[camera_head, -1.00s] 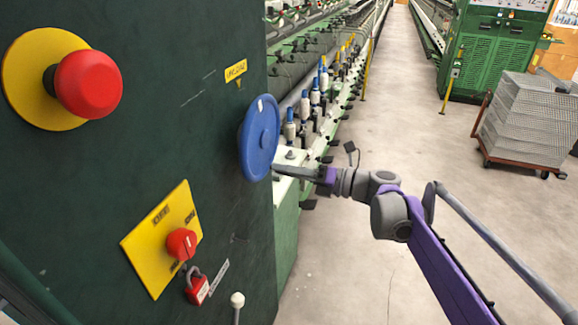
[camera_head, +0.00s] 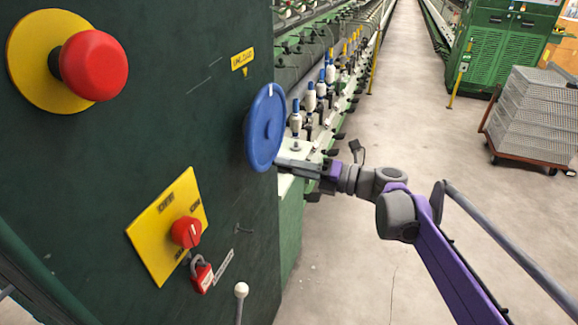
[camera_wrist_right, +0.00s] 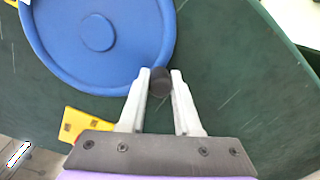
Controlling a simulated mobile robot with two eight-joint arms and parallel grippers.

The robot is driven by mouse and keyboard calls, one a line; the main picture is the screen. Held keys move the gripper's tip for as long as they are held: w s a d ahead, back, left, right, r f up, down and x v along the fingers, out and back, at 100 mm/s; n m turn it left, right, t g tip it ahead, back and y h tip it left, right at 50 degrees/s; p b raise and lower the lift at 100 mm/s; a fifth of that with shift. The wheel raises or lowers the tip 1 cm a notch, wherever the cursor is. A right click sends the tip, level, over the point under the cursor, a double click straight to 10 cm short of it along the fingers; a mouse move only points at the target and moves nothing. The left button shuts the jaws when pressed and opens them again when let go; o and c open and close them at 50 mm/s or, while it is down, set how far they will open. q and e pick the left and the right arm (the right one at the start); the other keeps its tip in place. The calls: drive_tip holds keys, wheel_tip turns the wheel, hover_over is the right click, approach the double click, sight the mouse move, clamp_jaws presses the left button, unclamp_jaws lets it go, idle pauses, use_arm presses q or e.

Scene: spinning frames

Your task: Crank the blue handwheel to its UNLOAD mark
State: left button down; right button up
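The blue handwheel (camera_head: 264,128) is on the dark green panel, seen at a steep angle in the head view. A short white mark shows near its top rim. The yellow UNLOAD label (camera_head: 242,59), with a small pointer under it, is above and left of the wheel. My right gripper (camera_head: 281,164) is at the wheel's lower right rim. In the wrist view the wheel (camera_wrist_right: 97,32) fills the upper left, and the right gripper's fingers (camera_wrist_right: 160,78) lie on either side of its dark knob (camera_wrist_right: 160,82), seemingly touching it. My left gripper is out of view.
A red push button (camera_head: 94,65) on a yellow plate, a red rotary switch (camera_head: 187,231) and a red padlock (camera_head: 202,276) are on the panel left of the wheel. A green machine with bobbins runs behind. The aisle floor at right is clear up to a cart (camera_head: 538,112).

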drive_tip(key=o, duration=0.4)
drive_tip(key=v, duration=1.1)
